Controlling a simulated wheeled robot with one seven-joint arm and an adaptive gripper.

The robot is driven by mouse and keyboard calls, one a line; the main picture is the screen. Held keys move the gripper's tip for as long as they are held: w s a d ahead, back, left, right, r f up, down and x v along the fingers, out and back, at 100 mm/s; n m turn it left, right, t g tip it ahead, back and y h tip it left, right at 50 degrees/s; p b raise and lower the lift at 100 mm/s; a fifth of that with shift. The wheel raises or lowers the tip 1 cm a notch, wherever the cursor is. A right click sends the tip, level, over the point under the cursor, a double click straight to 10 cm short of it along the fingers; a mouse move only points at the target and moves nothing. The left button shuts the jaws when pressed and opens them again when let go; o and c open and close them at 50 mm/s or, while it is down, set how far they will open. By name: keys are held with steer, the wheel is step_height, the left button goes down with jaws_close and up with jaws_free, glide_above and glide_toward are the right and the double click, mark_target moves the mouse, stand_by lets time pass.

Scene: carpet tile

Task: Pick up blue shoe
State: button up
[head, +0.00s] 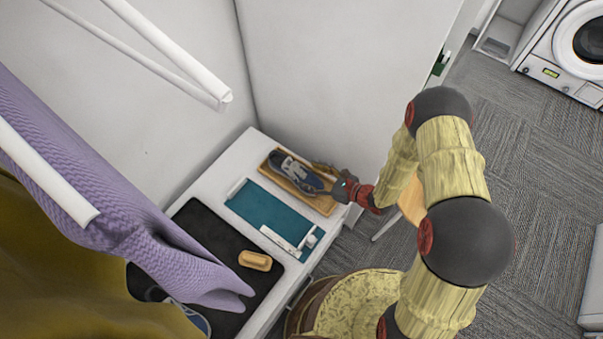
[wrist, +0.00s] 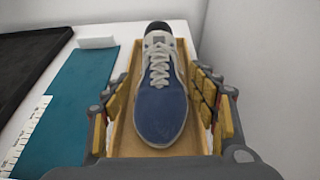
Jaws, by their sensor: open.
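The blue shoe (wrist: 160,105) has a blue toe, grey sides and white laces. It lies in a shallow wooden tray (wrist: 127,131), toe toward my gripper. In the head view the shoe (head: 295,172) sits in the tray (head: 322,206) at the far end of the white bench. My gripper (wrist: 163,95) is open, with one padded finger on each side of the shoe. I cannot tell whether the fingers touch it. In the head view my gripper (head: 328,178) reaches in from the right at the toe end, partly hiding the tray.
A teal mat (head: 268,207) with a white fitting lies beside the tray. A black mat (head: 215,240) holds a tan brush (head: 255,260); another blue shoe (head: 192,318) is partly hidden under hanging purple cloth (head: 130,210). Walls (head: 330,70) stand close behind the tray.

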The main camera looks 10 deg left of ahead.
mark_target(296, 171)
steer(key=b+x, duration=0.3)
steer(key=x, duration=0.4)
steer(key=shift+a, duration=0.15)
steer(key=shift+r, duration=0.1)
steer(key=shift+c, duration=0.4)
steer(key=c, duration=1.1)
steer(key=shift+c, duration=0.2)
